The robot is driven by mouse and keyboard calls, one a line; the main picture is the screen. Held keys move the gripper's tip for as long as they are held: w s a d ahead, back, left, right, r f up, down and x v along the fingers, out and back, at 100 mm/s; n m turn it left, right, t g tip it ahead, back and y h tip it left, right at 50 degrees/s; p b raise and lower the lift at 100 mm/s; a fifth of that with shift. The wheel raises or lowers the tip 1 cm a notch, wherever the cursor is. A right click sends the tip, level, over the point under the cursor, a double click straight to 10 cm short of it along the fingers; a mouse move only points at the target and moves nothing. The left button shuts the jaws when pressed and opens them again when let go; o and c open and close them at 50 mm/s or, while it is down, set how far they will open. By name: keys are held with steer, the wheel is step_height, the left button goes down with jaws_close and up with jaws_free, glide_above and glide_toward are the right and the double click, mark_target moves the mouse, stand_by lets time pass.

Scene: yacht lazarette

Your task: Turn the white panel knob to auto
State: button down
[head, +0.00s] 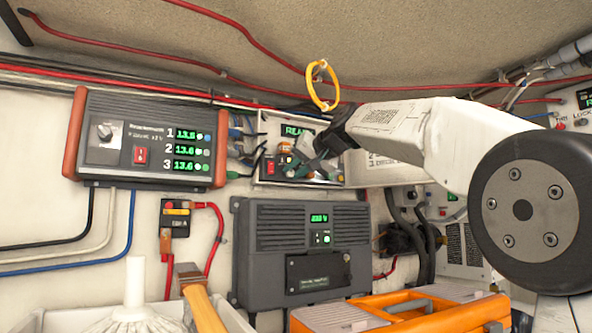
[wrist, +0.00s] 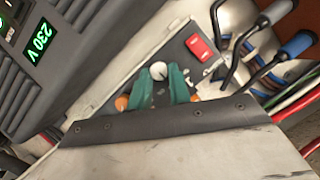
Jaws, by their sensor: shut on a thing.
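The white knob (wrist: 158,70) sits on a dark panel face (wrist: 180,52), between the green fingertips of my gripper (wrist: 161,80) in the wrist view. My gripper is shut on the knob. A thin dark mark shows on the knob, but no label beside it can be read. In the head view my gripper (head: 297,160) reaches from the right to the small white-framed panel (head: 264,130) on the wall.
A red rocker switch (wrist: 199,48) is beside the knob, with cables close by. A grey charger (head: 148,140) hangs left; a dark inverter (head: 276,281) is below. An orange toolbox (head: 400,312) stands in front, and a yellow ring (head: 311,88) hangs above.

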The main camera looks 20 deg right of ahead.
steer(key=c, duration=1.3)
jaws_free()
steer(key=v, duration=0.7)
steer(key=shift+s, duration=0.35)
steer(key=shift+d+r, duration=0.1)
steer(key=s+f+g+h, duration=0.2)
steer(key=s+f+g, duration=0.2)
steer(key=s+f, duration=0.9)
steer(key=s+f+n+g+h, duration=0.1)
steer(key=s+f+g, duration=0.3)
steer(key=s+f, duration=0.9)
steer(key=s+f+g+h, duration=0.2)
steer(key=s+f, duration=1.1)
steer(key=f, duration=1)
steer(key=shift+s+f+n+g+h, duration=0.2)
steer(key=shift+s+n+g+h, duration=0.15)
steer(key=shift+g, duration=0.55)
